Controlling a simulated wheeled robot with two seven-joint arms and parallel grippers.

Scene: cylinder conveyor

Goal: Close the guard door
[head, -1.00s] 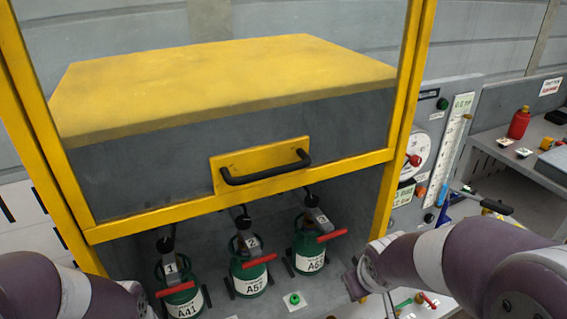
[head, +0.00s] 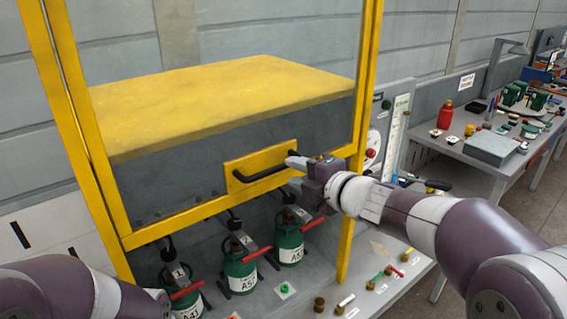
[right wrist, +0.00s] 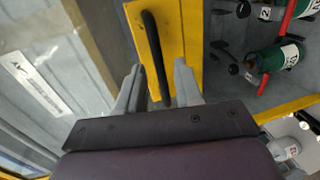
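The guard door (head: 128,241) is a yellow-framed clear panel. It is partly raised, with an open gap below its bottom bar. Its black bar handle (head: 262,173) sits on a yellow plate (head: 232,184). My right gripper (head: 292,163) is at the right end of the handle. In the right wrist view, the handle (right wrist: 152,45) runs between the two grey fingers of the right gripper (right wrist: 157,78). The fingers stand apart, with space showing on both sides of the bar. My left arm shows at lower left in the head view, but its gripper is out of view.
Green cylinders (head: 238,272) with red levers stand under the door. A gauge panel (head: 398,105) stands right of the frame. Small fittings (head: 345,300) lie on the bench at front right. A side table (head: 425,150) with a red bottle (head: 446,114) stands further right.

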